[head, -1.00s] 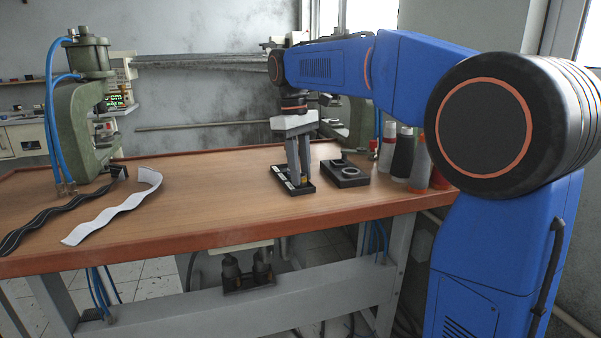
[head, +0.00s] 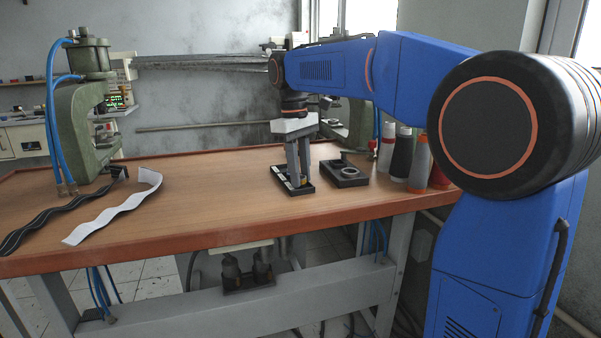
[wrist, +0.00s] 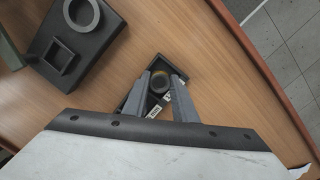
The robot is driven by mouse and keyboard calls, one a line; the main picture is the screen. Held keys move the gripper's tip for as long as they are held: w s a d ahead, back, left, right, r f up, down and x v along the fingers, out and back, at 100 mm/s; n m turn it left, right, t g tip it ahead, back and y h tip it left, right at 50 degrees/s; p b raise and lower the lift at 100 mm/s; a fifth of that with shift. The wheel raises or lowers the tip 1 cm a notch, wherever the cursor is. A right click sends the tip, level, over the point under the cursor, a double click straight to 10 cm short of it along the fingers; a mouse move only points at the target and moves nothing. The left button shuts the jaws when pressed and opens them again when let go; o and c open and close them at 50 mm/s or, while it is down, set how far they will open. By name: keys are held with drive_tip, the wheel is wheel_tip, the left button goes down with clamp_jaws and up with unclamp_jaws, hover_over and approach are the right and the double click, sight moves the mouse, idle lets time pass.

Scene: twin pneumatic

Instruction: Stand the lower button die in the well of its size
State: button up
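The die is a round, dark piece with a yellowish ring (wrist: 160,82) in the wrist view, sitting in a small black tray (wrist: 132,101). My gripper (wrist: 164,78) points down into the tray, one grey finger on each side of the die. I cannot tell whether the fingers press on it. In the head view my gripper (head: 299,184) stands low over the tray (head: 291,191), and its fingers hide most of the die. A dark block with wells (wrist: 98,50) has a round well (wrist: 81,13) and a square well (wrist: 58,58); it also shows in the head view (head: 345,183), right of the tray.
A green press (head: 75,115) stands at the left. A black strip (head: 60,220) and a white strip (head: 115,210) lie on the wooden table (head: 210,190). The table between strips and tray is clear.

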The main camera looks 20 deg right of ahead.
wheel_tip(320, 180, up, 12)
drive_tip(key=w, duration=0.1)
drive_tip(key=shift+w+a, duration=0.15)
drive_tip(key=shift+a, duration=0.25)
idle(0.5)
